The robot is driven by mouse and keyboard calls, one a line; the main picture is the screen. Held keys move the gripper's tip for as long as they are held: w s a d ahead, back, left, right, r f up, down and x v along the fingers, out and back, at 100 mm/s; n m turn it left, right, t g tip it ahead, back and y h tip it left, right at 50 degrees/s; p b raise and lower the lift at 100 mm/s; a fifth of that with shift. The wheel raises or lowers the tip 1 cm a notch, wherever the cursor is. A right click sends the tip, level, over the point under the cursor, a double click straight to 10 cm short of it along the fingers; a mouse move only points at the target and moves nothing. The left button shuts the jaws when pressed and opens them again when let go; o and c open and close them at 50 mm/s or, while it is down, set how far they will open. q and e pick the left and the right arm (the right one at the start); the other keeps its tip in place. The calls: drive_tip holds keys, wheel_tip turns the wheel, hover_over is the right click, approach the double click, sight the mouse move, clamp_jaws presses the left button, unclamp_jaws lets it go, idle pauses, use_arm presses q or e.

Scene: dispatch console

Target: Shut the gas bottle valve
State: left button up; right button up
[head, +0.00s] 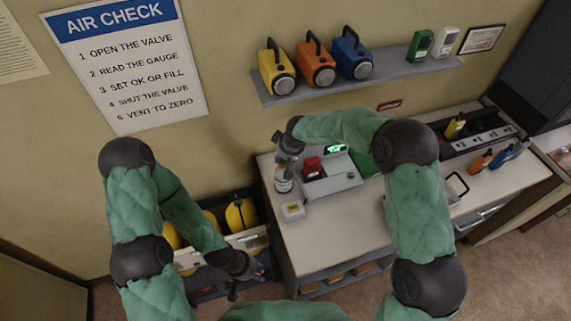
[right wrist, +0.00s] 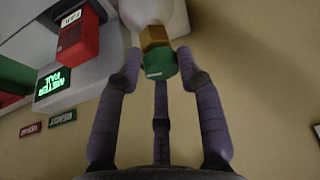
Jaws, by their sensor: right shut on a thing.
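In the head view my right gripper (head: 287,158) is right above the bottle and hides the valve. My left gripper (head: 240,283) is low, left of the counter; its fingers are too small to read.
A console with a red block (head: 312,168) and a green-lit display (head: 335,148) stands beside the bottle; the display (right wrist: 52,83) reads "METER FAIL". Yellow cylinders (head: 240,214) stand in a rack left of the counter (head: 340,235).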

drive_tip(key=m+h+b, duration=0.1)
drive_tip(key=m+b, duration=0.1)
drive_tip(key=b, duration=0.2)
drive_tip(key=m+b, duration=0.3)
drive_tip(key=b, duration=0.1)
drive_tip(key=a+m+h+b, duration=0.1)
drive_tip(key=m+b, duration=0.1)
drive_tip(key=b, duration=0.3)
drive_tip(key=shift+w+r+t+h, duration=0.1)
drive_tip(key=shift+w+t+h, duration=0.05)
drive_tip(key=shift+t+h, duration=0.2)
drive_tip(key=m+h+b, duration=0.1)
drive_tip(key=m, duration=0.2)
drive_tip(key=shift+r, duration=0.1)
drive_tip(key=shift+r+m+h+b, duration=0.15)
drive_tip(key=shift+m+h+b, duration=0.4)
drive_tip(key=shift+m, duration=1.05)
drive_tip(key=shift+w+r+g, duration=0.1)
drive_tip(key=shift+g, duration=0.35)
drive_tip(key=o, duration=1)
drive_tip(key=shift+o, duration=0.4)
drive_tip(key=shift+f, duration=0.3)
drive_tip(key=v, duration=1.2)
drive_tip(key=shift+f, duration=0.1)
